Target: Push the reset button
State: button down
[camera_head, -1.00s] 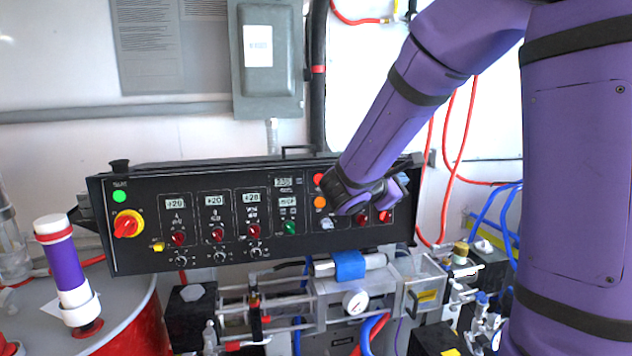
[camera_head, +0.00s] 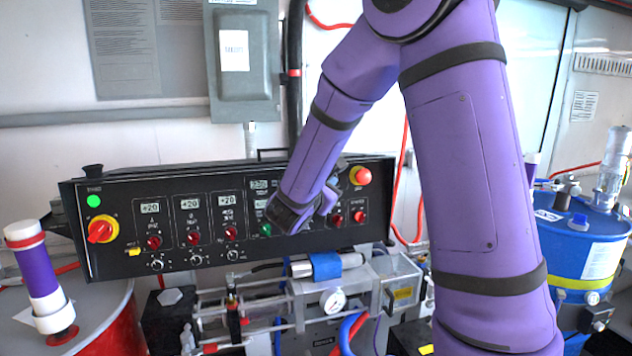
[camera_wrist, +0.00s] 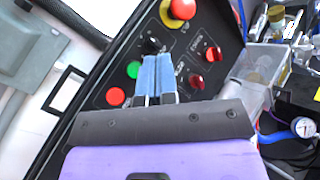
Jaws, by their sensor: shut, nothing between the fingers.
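The black control panel (camera_head: 130,195) carries several buttons and knobs; I cannot read which one is marked reset. In the wrist view my gripper (camera_wrist: 159,58) is shut and empty, its blue fingertips together in front of the panel. A green button (camera_wrist: 133,69) and a red button (camera_wrist: 116,96) lie left of the fingers. A black knob (camera_wrist: 152,45) is just beyond the tips, and contact cannot be told. In the head view my wrist hides part of the panel, and the fingers cannot be made out.
A red mushroom button (camera_head: 361,176) on yellow sits at the panel's upper right. Red knobs (camera_wrist: 213,54) are right of the fingers. Pipes and a gauge (camera_head: 333,301) lie below the panel. A blue drum (camera_head: 580,250) stands at right, and a purple-and-white cylinder (camera_head: 38,270) at left.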

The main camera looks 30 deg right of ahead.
jog(key=w+d+f, duration=0.1)
jog(key=w+d, duration=0.1)
jog(key=w, duration=0.5)
jog(key=shift+w+f, duration=0.2)
jog(key=shift+f, duration=0.05)
jog(key=shift+w+d, duration=0.1)
dwell(1.9)
jog(key=shift+w+d, duration=0.1)
jog(key=shift+w, duration=0.2)
jog(key=shift+w+d+f, duration=0.1)
jog(key=shift+w+f, duration=0.05)
jog(key=shift+w, duration=0.25)
dwell(0.7)
dwell(0.3)
jog(key=shift+s+a, duration=0.2)
jog(key=shift+s, duration=0.6)
jog(key=shift+s+r, duration=0.1)
jog(key=shift+r, duration=0.1)
jog(key=shift+s+a+r, duration=0.15)
jog(key=shift+s+a, duration=0.1)
jog(key=shift+s, duration=0.5)
jog(key=shift+s+a+r, duration=0.1)
jog(key=shift+s+a, duration=0.1)
jog(key=shift+s, duration=0.6)
jog(key=shift+s+a+r, duration=0.15)
jog(key=shift+s+a, duration=0.1)
jog(key=shift+s, duration=0.5)
